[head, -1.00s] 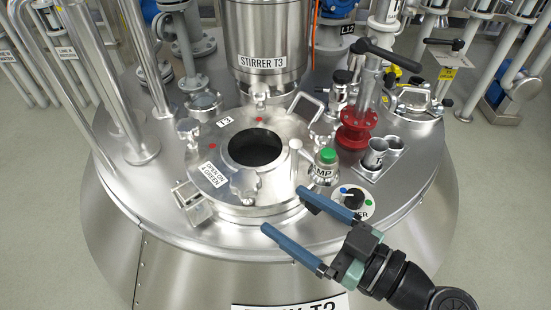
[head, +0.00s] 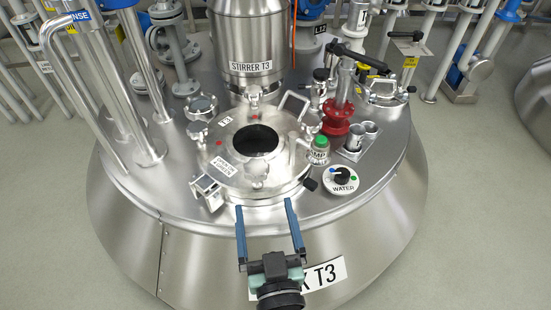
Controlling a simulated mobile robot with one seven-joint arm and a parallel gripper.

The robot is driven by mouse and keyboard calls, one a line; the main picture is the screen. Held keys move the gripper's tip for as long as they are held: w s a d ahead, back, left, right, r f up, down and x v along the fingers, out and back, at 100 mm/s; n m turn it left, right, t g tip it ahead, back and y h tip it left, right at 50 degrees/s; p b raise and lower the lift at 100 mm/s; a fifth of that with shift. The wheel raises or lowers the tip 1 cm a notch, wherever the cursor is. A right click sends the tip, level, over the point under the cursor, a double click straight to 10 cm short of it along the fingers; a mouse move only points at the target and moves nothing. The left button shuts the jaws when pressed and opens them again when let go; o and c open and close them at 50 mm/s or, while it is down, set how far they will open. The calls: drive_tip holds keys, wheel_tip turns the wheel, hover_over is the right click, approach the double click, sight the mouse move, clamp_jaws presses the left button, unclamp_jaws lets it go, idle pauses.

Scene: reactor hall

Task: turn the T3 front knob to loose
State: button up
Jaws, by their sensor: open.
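The T3 hatch (head: 222,172) is a round steel lid with a dark round opening, on top of the tank. The front knob (head: 257,175) is a steel star-shaped knob on the lid's near edge, below the opening. Its setting cannot be told from here. My gripper (head: 264,205) is open and empty, in front of the hatch. Its two blue fingers point towards the hatch, and in the picture their tips lie just below the front knob, one to each side. I see no contact with the knob.
Other star knobs sit at the lid's left (head: 197,131), back (head: 254,95) and right (head: 311,121). A green lamp button (head: 321,143) and a WATER dial (head: 341,177) are to the right. A small steel box (head: 208,190) stands at front left. Tall pipes rise at left.

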sight(255, 161)
drive_tip(key=w+b, duration=0.1)
drive_tip(key=w, duration=0.3)
drive_tip(key=w+a+b, duration=0.1)
drive_tip(key=w, duration=0.3)
drive_tip(key=w+b, duration=0.1)
drive_tip(key=w, duration=0.4)
drive_tip(key=shift+a+r+b, duration=0.1)
drive_tip(key=shift+a+b, duration=0.1)
drive_tip(key=shift+b, duration=0.15)
drive_tip(key=c, duration=1.4)
drive_tip(key=shift+o, duration=0.2)
drive_tip(key=shift+f+b, duration=0.2)
drive_tip(key=shift+b, duration=0.2)
